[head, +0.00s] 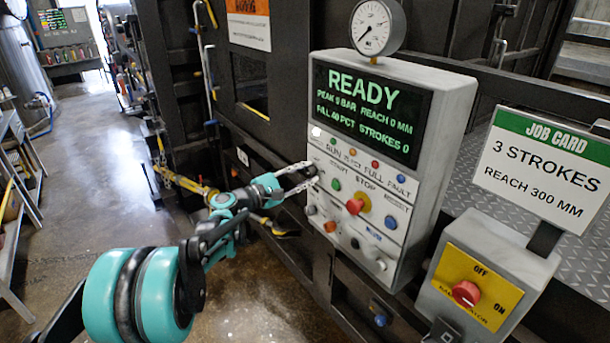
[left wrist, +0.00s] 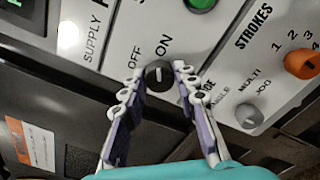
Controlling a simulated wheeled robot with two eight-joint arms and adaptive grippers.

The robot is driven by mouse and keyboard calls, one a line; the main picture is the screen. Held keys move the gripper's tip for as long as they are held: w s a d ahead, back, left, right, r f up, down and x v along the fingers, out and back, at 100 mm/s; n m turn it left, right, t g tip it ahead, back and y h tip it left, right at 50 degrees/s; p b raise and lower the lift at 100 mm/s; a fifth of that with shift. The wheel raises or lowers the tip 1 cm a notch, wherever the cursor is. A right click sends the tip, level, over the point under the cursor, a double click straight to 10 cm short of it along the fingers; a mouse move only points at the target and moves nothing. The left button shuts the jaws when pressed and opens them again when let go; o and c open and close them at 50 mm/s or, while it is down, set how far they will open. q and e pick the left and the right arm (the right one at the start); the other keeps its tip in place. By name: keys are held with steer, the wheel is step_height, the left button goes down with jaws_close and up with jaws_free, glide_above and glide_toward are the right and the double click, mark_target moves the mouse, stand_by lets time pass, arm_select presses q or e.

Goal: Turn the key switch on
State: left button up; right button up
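The key switch (left wrist: 158,75) is a small round dark knob with a pale mark, below the words OFF and ON on the panel. In the left wrist view its mark stands nearly upright, on the side of the word ON; I cannot read the setting surely. My left gripper (left wrist: 158,82) has one fingertip on each side of the knob, and they appear to close on it. My right gripper is not in view.
A red stop button (head: 356,205) and several small buttons and lamps sit close by on the panel. An orange strokes knob (left wrist: 302,64) and a grey mode knob (left wrist: 249,115) are to the right. A grey box with a red isolator knob (head: 466,293) stands at right.

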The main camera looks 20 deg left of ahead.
arm_select(q)
steer(key=o, duration=0.3)
steer(key=v, duration=1.2)
